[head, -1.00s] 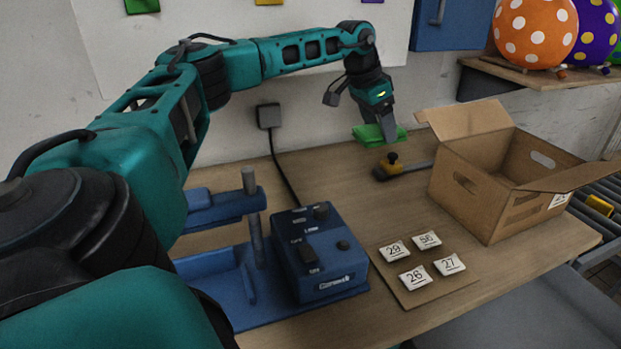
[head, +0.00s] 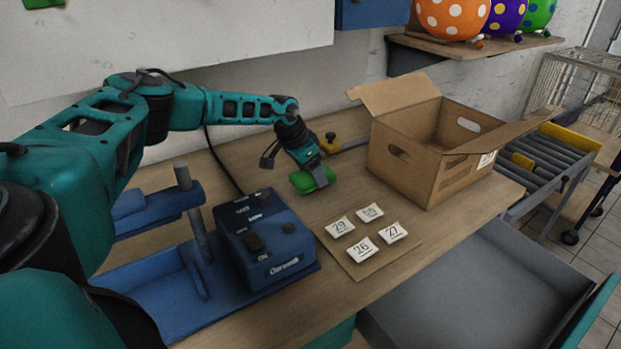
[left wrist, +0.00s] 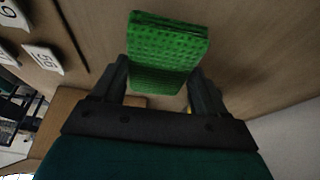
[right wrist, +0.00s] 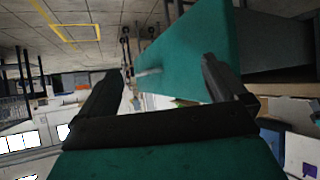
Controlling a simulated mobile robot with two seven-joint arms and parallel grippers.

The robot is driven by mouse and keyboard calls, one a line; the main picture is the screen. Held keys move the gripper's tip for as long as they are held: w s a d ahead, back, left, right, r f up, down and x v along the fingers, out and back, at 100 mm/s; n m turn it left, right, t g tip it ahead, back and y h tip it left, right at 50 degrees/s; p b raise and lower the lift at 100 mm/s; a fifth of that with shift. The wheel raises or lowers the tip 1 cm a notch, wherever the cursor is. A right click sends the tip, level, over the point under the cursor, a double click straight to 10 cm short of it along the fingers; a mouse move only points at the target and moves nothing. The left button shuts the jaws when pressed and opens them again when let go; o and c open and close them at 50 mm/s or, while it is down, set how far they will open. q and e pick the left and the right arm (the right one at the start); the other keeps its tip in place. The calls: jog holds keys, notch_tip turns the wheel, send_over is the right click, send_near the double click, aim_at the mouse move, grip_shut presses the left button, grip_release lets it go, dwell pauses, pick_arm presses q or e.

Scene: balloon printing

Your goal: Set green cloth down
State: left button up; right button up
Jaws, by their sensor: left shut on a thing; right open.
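The green cloth (head: 316,179) is a folded, textured pad. My left gripper (head: 308,168) is shut on it, and the cloth is low over or at the table (head: 300,205), between the blue machine and the cardboard box. I cannot tell whether it touches the wood. In the left wrist view the cloth (left wrist: 165,45) sits between the two fingers (left wrist: 160,88) and extends beyond them. My right gripper (right wrist: 165,85) shows in the right wrist view, open, with its fingers wide apart and nothing between them; it is not in the head view.
A blue machine (head: 265,240) stands left of the cloth. A board (head: 350,262) with several numbered tags lies in front of it. An open cardboard box (head: 405,170) stands to the right, and a yellow-knobbed tool (head: 331,143) lies behind. A roller conveyor (head: 545,150) is further right.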

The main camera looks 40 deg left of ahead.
pick_arm(q)
notch_tip(320, 180, down, 3)
jog(key=shift+r, duration=0.15)
jog(key=o, duration=1.2)
jog(key=shift+r, duration=0.1)
jog(key=v, duration=1.2)
